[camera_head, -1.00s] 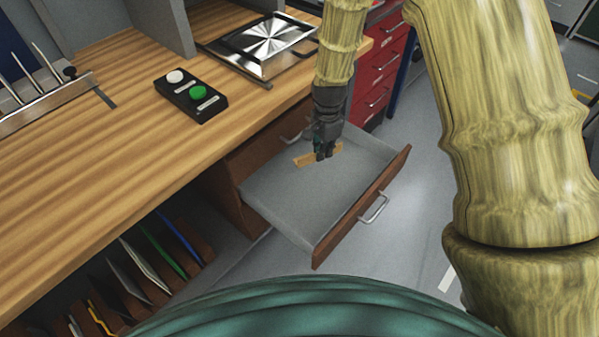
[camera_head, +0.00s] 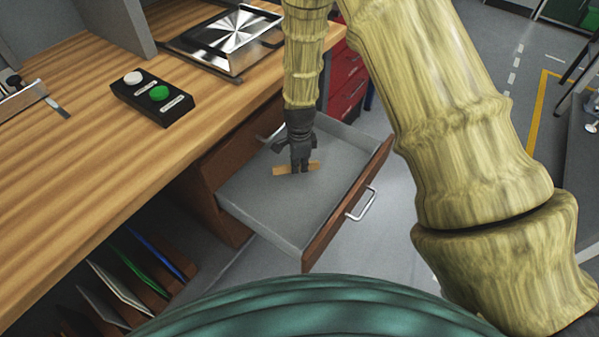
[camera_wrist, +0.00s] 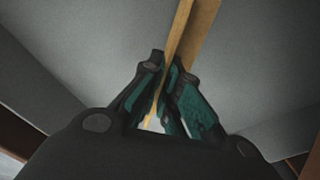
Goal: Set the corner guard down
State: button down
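The corner guard is a thin tan, L-shaped strip (camera_head: 281,170), seen in the head view inside the open drawer (camera_head: 262,212). In the wrist view the corner guard (camera_wrist: 201,28) runs up from between my fingers, with two faces meeting along an edge. My gripper (camera_head: 299,168) points down into the drawer. In the wrist view my gripper (camera_wrist: 168,75) has its fingers closed about one flange of the guard. Whether the guard touches the drawer floor I cannot tell.
The drawer front with its handle (camera_head: 362,204) sticks out from under the wooden bench (camera_head: 90,170). A button box (camera_head: 152,98) and a metal plate device (camera_head: 228,40) stand on the bench. Red drawers (camera_head: 347,75) are behind. The drawer floor around the guard is clear.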

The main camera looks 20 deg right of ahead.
aim_at(300, 171)
jog(key=shift+f, duration=1.8)
jog(key=c, duration=1.6)
grip_release()
jog(key=shift+f, duration=0.1)
jog(key=shift+c, duration=0.2)
notch_tip(300, 171, up, 12)
jog(key=shift+r+p, duration=0.1)
jog(key=shift+p, duration=0.25)
